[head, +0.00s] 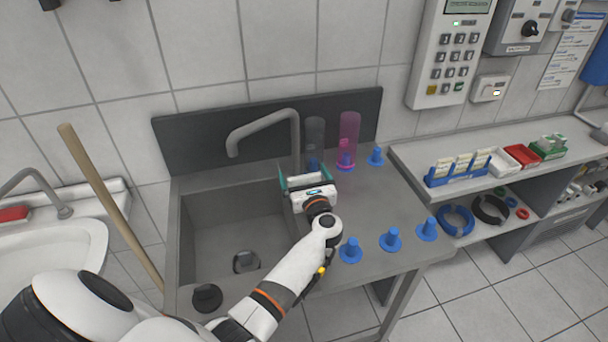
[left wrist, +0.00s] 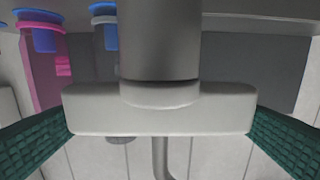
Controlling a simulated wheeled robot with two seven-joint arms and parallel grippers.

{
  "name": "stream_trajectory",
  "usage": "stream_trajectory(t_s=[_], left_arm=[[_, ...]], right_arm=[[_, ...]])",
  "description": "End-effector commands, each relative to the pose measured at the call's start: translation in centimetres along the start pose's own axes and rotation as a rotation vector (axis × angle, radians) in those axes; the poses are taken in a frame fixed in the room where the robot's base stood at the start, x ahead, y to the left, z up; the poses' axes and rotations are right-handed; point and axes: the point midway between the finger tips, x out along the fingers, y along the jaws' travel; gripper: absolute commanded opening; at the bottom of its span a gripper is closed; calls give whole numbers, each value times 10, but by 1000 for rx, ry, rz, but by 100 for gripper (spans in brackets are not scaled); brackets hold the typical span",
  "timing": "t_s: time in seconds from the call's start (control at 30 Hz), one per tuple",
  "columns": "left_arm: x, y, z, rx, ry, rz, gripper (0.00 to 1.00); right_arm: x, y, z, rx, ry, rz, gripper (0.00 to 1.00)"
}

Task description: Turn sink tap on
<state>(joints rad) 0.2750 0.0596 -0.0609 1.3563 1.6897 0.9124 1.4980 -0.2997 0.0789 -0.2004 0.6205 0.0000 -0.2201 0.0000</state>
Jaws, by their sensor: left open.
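The grey sink tap (head: 268,123) rises at the back of the steel sink, its spout arching left over the basin (head: 235,225). In the left wrist view, upside down, the thick tap body (left wrist: 158,45) carries a pale horizontal bar (left wrist: 95,108), apparently its handle. My left gripper (head: 306,176) is open at the tap's base, its teal-padded fingers on either side of the bar. I cannot tell whether they touch it. My right gripper is not in view.
A pink cylinder (head: 349,129) and a dark transparent one (head: 315,137) stand close right of the tap. Several blue pegs (head: 391,239) stand on the counter (head: 380,205). A wooden handle (head: 105,195) leans left of the sink. A shelf unit (head: 410,157) stands right.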

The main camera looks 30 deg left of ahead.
Motion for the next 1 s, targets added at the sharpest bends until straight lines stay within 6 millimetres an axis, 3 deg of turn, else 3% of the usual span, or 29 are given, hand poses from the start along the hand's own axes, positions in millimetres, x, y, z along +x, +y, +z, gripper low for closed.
stream_trajectory(t_s=[0.17,0.4,0.73,1.0], left_arm=[[0,0,0,0,0,0,100],[0,0,0,0,0,0,64],[-1,0,-1,0,1,54,64],[-1,-1,-1,2,0,233,64]], right_arm=[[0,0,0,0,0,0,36],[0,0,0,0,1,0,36],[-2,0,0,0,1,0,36],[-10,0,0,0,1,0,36]])
